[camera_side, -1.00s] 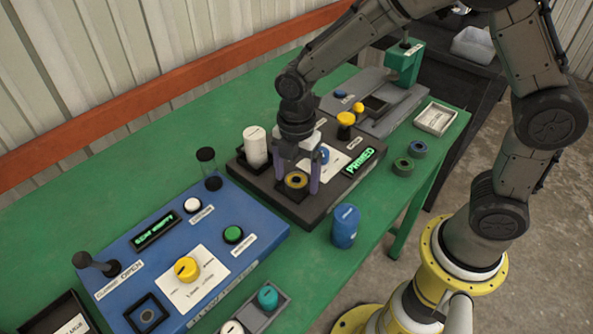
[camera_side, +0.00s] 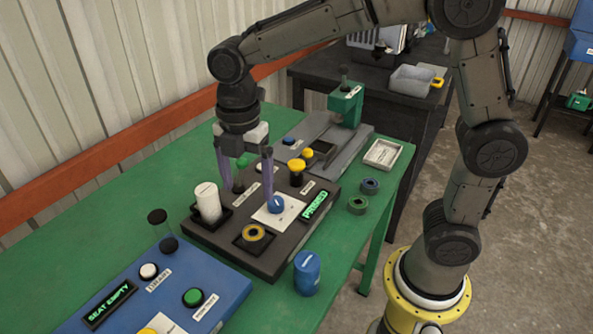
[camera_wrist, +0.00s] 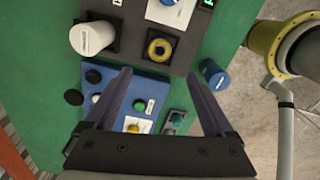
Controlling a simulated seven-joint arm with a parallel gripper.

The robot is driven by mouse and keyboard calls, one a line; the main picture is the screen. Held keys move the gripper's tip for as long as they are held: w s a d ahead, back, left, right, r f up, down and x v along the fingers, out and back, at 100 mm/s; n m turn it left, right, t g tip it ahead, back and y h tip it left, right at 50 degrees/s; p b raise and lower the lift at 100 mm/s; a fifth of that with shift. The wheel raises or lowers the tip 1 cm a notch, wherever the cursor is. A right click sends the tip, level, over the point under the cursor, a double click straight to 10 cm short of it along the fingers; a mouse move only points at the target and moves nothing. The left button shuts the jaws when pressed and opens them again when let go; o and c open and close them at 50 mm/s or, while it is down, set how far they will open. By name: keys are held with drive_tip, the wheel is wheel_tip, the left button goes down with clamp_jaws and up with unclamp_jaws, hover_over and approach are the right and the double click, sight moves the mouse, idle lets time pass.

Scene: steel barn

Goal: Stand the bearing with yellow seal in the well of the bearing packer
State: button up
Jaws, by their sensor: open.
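The bearing with yellow seal (camera_side: 253,232) sits face up inside the square dark well of the bearing packer (camera_side: 283,258). The packer is a dark box with a lit green display reading "PRIMED". The bearing also shows in the wrist view (camera_wrist: 153,47), its yellow ring within the well's square frame. My gripper (camera_side: 247,194) is open and empty, raised above the packer behind the well. Its two purple-grey fingers stand apart and clear of the bearing. In the wrist view my gripper (camera_wrist: 157,78) has nothing between its fingers.
A blue cylinder (camera_side: 307,274) stands in front. A blue control panel (camera_side: 222,291) is left.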

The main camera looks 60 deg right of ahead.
drive_tip(key=s+d+r+m+t, duration=0.1)
drive_tip(key=s+d+m+t, duration=0.1)
drive_tip(key=s+d+m, duration=0.3)
drive_tip(key=s+d+r+m+t, duration=0.2)
drive_tip(key=s+d+m, duration=0.3)
drive_tip(key=s+m, duration=0.8)
drive_tip(key=shift+d+r+m+t, duration=0.25)
drive_tip(key=shift+m+t, duration=0.55)
drive_tip(key=shift+m, duration=0.3)
